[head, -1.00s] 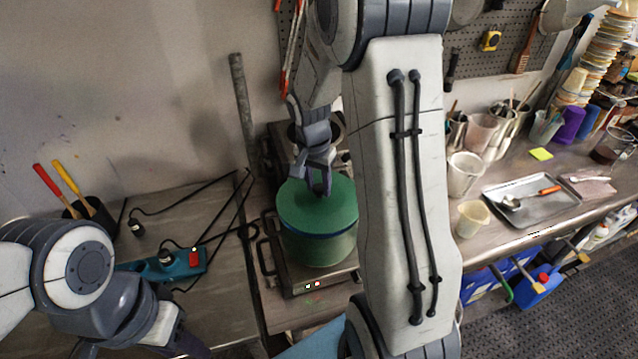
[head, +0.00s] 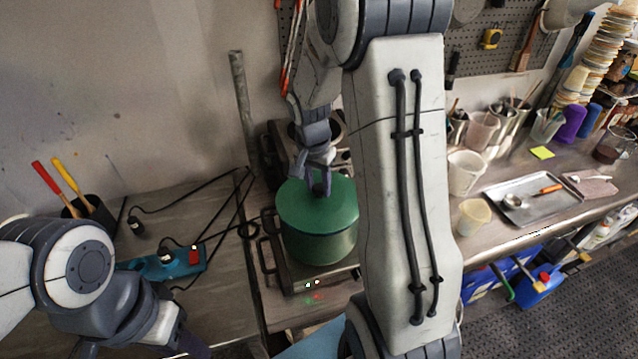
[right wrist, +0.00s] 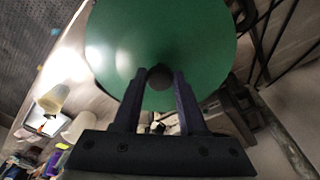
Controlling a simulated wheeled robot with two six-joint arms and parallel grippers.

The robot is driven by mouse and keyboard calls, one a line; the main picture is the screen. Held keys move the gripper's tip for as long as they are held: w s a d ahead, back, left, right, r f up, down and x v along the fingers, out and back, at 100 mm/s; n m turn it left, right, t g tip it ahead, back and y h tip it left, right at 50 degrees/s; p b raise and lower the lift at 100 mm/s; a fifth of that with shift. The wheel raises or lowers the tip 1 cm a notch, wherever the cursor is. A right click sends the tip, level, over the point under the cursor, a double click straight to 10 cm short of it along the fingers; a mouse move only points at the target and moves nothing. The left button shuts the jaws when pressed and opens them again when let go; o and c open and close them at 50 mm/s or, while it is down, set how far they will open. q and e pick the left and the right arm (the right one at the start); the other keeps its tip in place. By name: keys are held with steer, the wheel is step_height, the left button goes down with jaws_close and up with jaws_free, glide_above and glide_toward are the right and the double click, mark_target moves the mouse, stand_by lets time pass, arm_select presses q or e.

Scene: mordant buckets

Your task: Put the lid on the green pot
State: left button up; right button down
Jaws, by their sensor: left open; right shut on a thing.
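The green pot (head: 318,246) stands on a hotplate in the head view. The round green lid (head: 295,208) covers its top and looks level, with no clear gap at the rim. The lid fills the top of the right wrist view (right wrist: 200,40). My right gripper (head: 318,188) is above the lid, its fingers shut on the lid's dark knob (right wrist: 160,75). The fingers also show in the right wrist view (right wrist: 158,85). My left gripper (head: 188,346) is open at the lower left edge of the head view, mostly cut off, away from the pot.
The hotplate (head: 310,285) has lit indicators at its front. Black cables and a teal power strip (head: 165,265) lie left of it. A dark holder with red and yellow handles (head: 88,207) stands further left. A tray (head: 530,203) and beakers (head: 466,172) are on the right bench.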

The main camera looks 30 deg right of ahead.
steer(key=shift+f+b, duration=0.45)
steer(key=shift+f, duration=0.1)
stand_by(0.4)
steer(key=shift+c, duration=1.9)
jaws_free()
steer(key=shift+r, duration=0.1)
step_height(320, 180, up, 10)
steer(key=a+b, duration=0.1)
steer(key=b, duration=0.1)
steer(key=shift+s+a, duration=0.15)
steer(key=shift+s, duration=0.25)
steer(key=shift+r, duration=0.1)
